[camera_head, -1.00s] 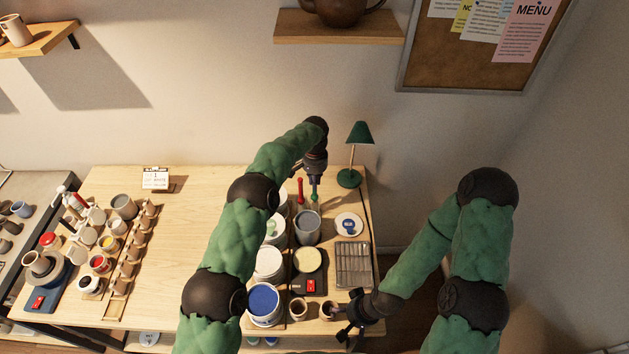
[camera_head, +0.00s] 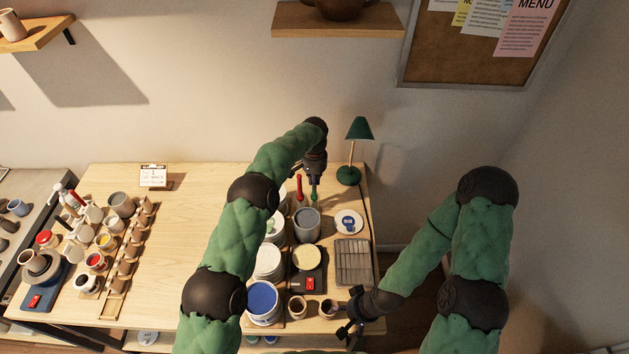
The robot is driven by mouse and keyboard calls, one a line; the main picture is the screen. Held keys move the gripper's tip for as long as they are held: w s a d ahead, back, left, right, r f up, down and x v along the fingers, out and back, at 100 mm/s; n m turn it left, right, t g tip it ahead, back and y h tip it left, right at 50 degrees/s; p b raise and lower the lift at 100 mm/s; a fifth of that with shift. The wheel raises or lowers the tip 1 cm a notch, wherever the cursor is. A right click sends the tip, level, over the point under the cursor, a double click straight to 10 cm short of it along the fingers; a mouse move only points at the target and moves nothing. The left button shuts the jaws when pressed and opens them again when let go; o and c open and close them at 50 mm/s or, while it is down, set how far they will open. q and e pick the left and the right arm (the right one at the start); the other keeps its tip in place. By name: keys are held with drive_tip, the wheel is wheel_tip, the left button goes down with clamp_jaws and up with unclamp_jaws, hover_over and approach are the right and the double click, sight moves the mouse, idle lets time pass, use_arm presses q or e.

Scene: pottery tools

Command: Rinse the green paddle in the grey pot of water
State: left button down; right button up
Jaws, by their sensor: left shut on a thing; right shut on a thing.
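My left gripper (camera_head: 315,172) points down at the back of the table, shut on the green paddle (camera_head: 314,194). Only a small green part of the paddle shows below the fingers. The grey pot (camera_head: 307,236) stands just in front of it, with grey-blue water inside. The paddle shows behind the pot's far rim; I cannot tell its exact height. My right gripper (camera_head: 345,322) is low at the table's front right edge, shut on a small brown cup (camera_head: 328,307), though the contact is hard to see.
A red-handled tool (camera_head: 299,187) stands left of the paddle. A green lamp (camera_head: 359,130) and a white plate with a blue mark (camera_head: 348,222) are to the right. A blue-filled bucket (camera_head: 263,301) and white tubs are in front. The table's middle (camera_head: 180,240) is clear.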

use_arm(q)
drive_tip(key=shift+f+b, duration=0.2)
drive_tip(key=shift+b, duration=0.15)
idle(1.1)
drive_tip(key=c, duration=1.2)
unclamp_jaws()
drive_tip(key=shift+r, duration=3.95)
